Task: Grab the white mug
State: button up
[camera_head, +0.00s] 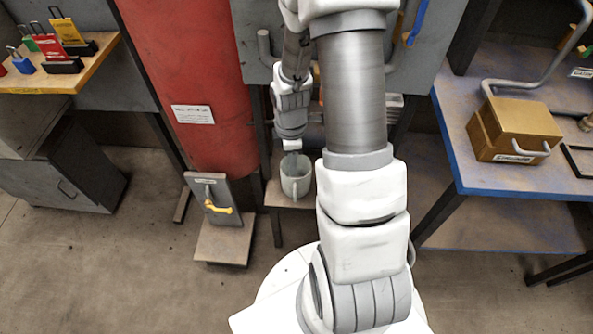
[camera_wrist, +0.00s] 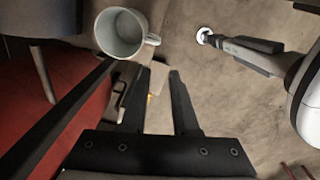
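The white mug (camera_head: 297,186) looks pale grey-white and stands upright on a small low wooden surface (camera_head: 273,196) in the head view. In the wrist view the mug (camera_wrist: 112,38) shows at the upper left, its opening facing the camera and its handle on the right. My gripper (camera_wrist: 161,78) is open, with a gap between two dark fingers and nothing in it. The mug lies beyond and left of the fingertips in that view, apart from them. In the head view my gripper (camera_head: 292,148) is just above the mug; its fingers are hard to make out.
A red cylinder (camera_head: 195,80) stands left of the mug. A small stand with a yellow handle (camera_head: 218,207) is at lower left. A blue-topped table (camera_head: 490,165) with a cardboard-coloured box (camera_head: 513,128) is on the right. Padlocks (camera_head: 50,45) sit on a shelf at upper left.

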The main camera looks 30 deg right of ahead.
jog(key=b, duration=0.5)
send_near(294, 193)
notch_tip(294, 193, down, 5)
jog(key=shift+w+d+f+b, duration=0.1)
jog(key=shift+f+b, duration=0.45)
jog(key=shift+f, duration=0.85)
jog(key=shift+w+f+b, duration=0.1)
jog(key=shift+f+b, duration=0.4)
jog(key=shift+f, duration=0.95)
grip_shut()
jog(key=shift+r, duration=0.1)
